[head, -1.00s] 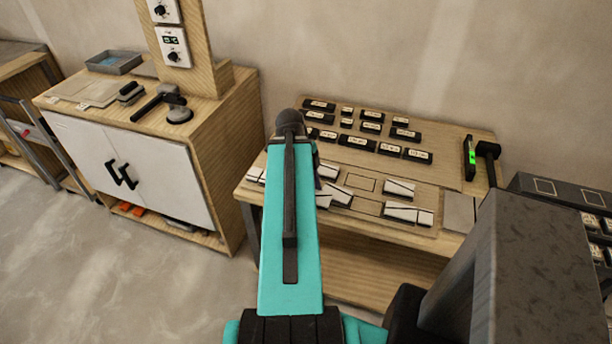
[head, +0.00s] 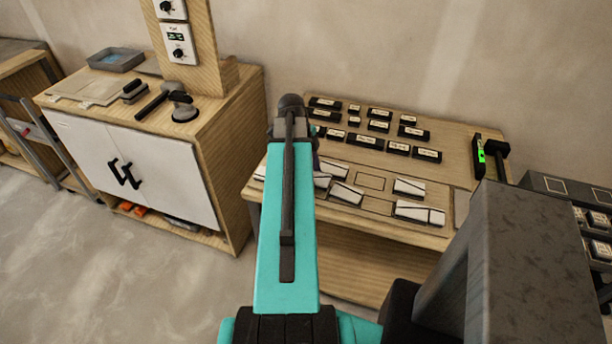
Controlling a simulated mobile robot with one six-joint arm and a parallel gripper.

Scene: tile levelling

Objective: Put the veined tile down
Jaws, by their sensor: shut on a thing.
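Several white tiles with dark lines lie on the wooden workbench (head: 350,258). One tile (head: 347,193) lies just right of my arm. Another tile (head: 409,187) lies farther right, and a pair of tiles (head: 420,212) lies near the front edge. A partly covered white piece (head: 322,179) shows beside my arm. I cannot tell which of these is the veined tile, or whether it is hidden. My teal arm reaches over the left part of the bench. My gripper is hidden behind it, so what it holds does not show.
An empty outlined square (head: 370,182) lies between tiles. Several dark labelled blocks (head: 365,141) stand at the back. A black tool with a green light (head: 481,157) is at the bench's right end.

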